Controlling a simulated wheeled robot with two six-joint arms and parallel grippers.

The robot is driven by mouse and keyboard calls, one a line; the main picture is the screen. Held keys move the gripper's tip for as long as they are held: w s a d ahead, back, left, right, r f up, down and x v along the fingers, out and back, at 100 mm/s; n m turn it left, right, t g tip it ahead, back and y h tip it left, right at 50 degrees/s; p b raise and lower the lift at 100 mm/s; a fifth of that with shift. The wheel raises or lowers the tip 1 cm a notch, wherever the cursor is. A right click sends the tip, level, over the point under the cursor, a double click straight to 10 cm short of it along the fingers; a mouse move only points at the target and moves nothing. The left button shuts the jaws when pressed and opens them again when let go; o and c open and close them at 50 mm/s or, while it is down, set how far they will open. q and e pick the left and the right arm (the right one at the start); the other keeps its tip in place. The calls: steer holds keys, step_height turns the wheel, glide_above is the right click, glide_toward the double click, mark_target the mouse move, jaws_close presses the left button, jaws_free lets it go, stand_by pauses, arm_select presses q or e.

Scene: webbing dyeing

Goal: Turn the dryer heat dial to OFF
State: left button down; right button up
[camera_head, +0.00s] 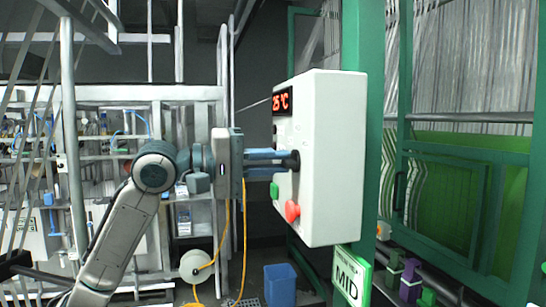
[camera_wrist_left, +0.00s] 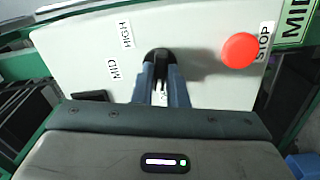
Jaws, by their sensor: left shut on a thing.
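The dryer control box (camera_head: 335,150) is a white panel on a green post, with a red display (camera_head: 281,102) reading about 25 °C. My left gripper (camera_head: 290,160) is shut on the black heat dial (camera_head: 295,161) on the panel's face. In the left wrist view the fingers (camera_wrist_left: 163,85) close around the dial (camera_wrist_left: 157,54), hiding most of it. The labels HIGH (camera_wrist_left: 126,35) and MID (camera_wrist_left: 115,69) show to the left of the dial there. No OFF label is visible, and I cannot tell the dial's setting. My right gripper is not in view.
A red STOP button (camera_head: 292,211) sits below the dial, with a green button (camera_head: 274,190) near it. A blue bin (camera_head: 280,285) stands on the floor. Green dryer frames (camera_head: 462,149) are on the right.

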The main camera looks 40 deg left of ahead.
arm_select(q)
steer(key=shift+n+p, duration=0.3)
steer(key=shift+n, duration=0.9)
steer(key=c, duration=1.4)
jaws_free()
steer(key=shift+c, duration=0.2)
